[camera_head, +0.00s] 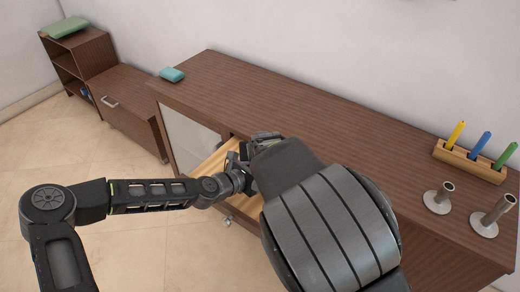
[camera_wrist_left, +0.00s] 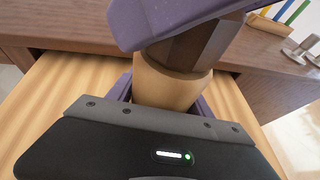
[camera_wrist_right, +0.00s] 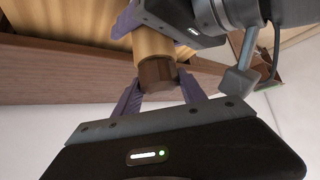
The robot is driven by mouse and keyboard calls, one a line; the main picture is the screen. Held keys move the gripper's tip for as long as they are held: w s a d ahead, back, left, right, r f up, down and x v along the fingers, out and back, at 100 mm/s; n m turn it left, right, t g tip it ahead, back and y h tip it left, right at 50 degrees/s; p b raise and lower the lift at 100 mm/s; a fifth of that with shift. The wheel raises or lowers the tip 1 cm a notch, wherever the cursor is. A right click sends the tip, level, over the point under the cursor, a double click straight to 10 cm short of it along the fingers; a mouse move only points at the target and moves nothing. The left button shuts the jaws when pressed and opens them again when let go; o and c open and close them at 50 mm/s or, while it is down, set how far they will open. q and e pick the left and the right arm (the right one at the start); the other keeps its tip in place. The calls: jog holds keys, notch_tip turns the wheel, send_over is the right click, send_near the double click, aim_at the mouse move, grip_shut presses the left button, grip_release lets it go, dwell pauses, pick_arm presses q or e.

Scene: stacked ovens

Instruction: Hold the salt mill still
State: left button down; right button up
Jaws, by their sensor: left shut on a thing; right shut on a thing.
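The salt mill has a tan body (camera_wrist_left: 168,88) and a dark brown faceted end (camera_wrist_right: 156,74). My left gripper (camera_wrist_left: 165,98) is shut on the tan body, with purple fingers on both sides. My right gripper (camera_wrist_right: 160,90) is shut around the dark brown end. In the left wrist view, one purple finger of the right gripper crosses in front of that end. In the head view, the left gripper (camera_head: 240,160) and right gripper (camera_head: 264,140) meet over an open wooden drawer (camera_head: 206,163). My right arm hides the mill there.
The brown sideboard (camera_head: 300,105) runs along the wall. On it are a teal item (camera_head: 172,74), a wooden holder (camera_head: 470,162) with coloured sticks, and two metal stands (camera_head: 438,200) (camera_head: 492,215). A lower cabinet (camera_head: 125,98) stands at left. The tiled floor (camera_head: 110,160) is open.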

jog(key=shift+s+d+f+m+h, duration=0.15)
jog(key=shift+f+m+h, duration=0.1)
jog(key=shift+m+h, duration=0.55)
jog(key=o, duration=1.4)
jog(key=shift+r, duration=0.15)
jog(key=shift+c, duration=0.2)
jog(key=shift+r, duration=0.1)
jog(key=shift+y, duration=0.3)
